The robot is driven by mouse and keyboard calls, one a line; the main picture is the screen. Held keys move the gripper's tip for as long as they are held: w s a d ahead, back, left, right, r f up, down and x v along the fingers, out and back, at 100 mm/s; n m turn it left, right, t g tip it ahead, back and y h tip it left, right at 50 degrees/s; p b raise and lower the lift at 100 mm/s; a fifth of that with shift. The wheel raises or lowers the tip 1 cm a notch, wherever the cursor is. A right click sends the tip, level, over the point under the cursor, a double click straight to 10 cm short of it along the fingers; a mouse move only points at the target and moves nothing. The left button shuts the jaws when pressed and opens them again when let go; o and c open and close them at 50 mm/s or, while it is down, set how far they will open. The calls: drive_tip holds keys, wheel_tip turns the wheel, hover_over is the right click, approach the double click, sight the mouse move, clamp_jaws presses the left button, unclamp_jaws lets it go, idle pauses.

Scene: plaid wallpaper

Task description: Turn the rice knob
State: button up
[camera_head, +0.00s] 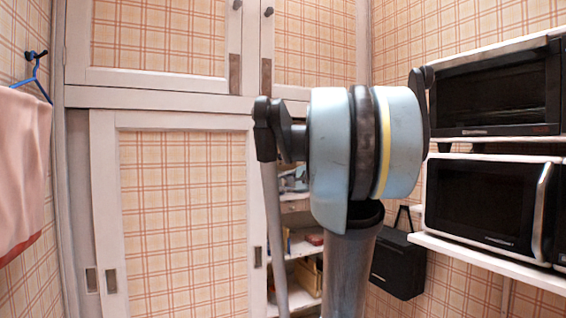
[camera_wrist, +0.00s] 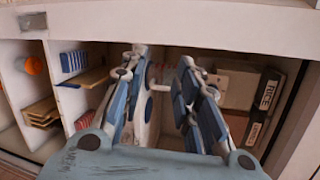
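In the wrist view my gripper (camera_wrist: 163,58) points into an open shelf space, its two blue-and-white fingers apart. A small white piece (camera_wrist: 160,88) shows in the gap between them; I cannot tell whether it is a knob or touches a finger. To the right of the fingers is a black panel (camera_wrist: 271,88) with a white label reading "RICE" and a second label below it. A pale surface (camera_wrist: 234,86) lies between the right finger and this panel, partly hidden by the finger. I cannot make out the rice knob for certain. The head view does not show my gripper; my arm blocks part of the cabinet.
Shelves left of the fingers hold an orange round thing (camera_wrist: 33,66), a blue striped item (camera_wrist: 73,61) and wooden pieces (camera_wrist: 42,109). In the head view, a plaid sliding door (camera_head: 185,215) stands left of the cabinet opening. Microwaves (camera_head: 485,200) sit on shelves at right.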

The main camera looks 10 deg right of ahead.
sight(283, 158)
drive_tip(key=w+d+r+m+t+h, duration=0.2)
drive_tip(key=w+d+r+m+t, duration=0.2)
drive_tip(key=w+d+r+m, duration=0.35)
drive_tip(key=shift+n, duration=0.75)
drive_tip(key=x, duration=1.6)
drive_tip(key=shift+w+a+r, duration=0.2)
drive_tip(key=shift+w+r, duration=0.1)
clamp_jaws()
